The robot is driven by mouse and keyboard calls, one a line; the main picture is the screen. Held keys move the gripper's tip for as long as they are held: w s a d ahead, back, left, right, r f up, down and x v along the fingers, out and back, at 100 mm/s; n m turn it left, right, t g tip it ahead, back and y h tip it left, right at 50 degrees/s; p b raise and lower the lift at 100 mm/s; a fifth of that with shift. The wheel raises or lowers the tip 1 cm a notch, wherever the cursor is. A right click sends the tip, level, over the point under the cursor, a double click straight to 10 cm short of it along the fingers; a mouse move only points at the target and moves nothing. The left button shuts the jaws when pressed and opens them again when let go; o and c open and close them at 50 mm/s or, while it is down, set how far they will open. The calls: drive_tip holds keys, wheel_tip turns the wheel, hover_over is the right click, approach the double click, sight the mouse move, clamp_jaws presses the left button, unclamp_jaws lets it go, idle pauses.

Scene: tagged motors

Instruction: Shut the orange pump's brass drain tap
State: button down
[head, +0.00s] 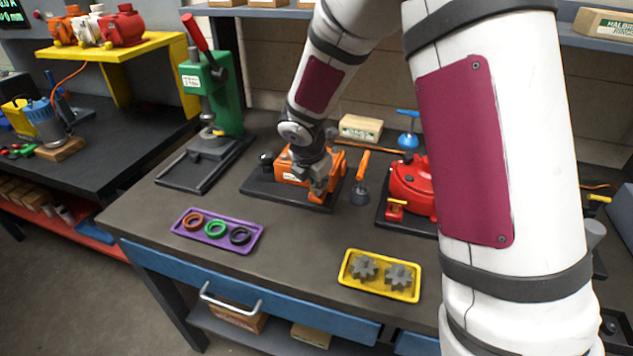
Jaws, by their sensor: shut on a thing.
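The orange pump (286,167) sits on a dark base plate (258,190) in the middle of the bench. My gripper (318,194) reaches down in front of the pump's right part and covers some of it. Its fingers are shut on a small part low on the pump's front, where an orange piece (318,199) shows by the fingertips. The brass drain tap cannot be made out behind the fingers, so its position is hidden.
A red pump (412,187) with a blue-handled valve stands to the right. An orange-handled tool (361,172) stands between the pumps. A green press (222,95) is at left. A purple tray (217,233) of rings and a yellow tray (380,290) of gears lie in front.

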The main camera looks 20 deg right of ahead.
drive_tip(key=shift+w+a+m, duration=0.1)
drive_tip(key=shift+w+m, duration=0.05)
drive_tip(key=shift+m, duration=0.15)
drive_tip(key=shift+a+m+g+h+b, duration=0.1)
drive_tip(key=shift+m+g+h+b, duration=0.3)
drive_tip(key=shift+m, duration=0.6)
drive_tip(key=m, duration=0.2)
drive_tip(key=m+g+h+b, duration=0.1)
drive_tip(key=m, duration=0.1)
drive_tip(key=shift+w+m+g, duration=0.2)
drive_tip(key=shift+m+g, duration=0.1)
drive_tip(key=m+g+b, duration=0.1)
drive_tip(key=m, duration=0.2)
drive_tip(key=shift+w, duration=0.15)
drive_tip(key=shift+r+m+g+b, duration=0.1)
drive_tip(key=shift+m+g+b, duration=0.55)
drive_tip(key=shift+m, duration=1.05)
drive_tip(key=c, duration=1.7)
unclamp_jaws()
drive_tip(key=shift+g, duration=0.25)
drive_tip(key=shift+o, duration=0.2)
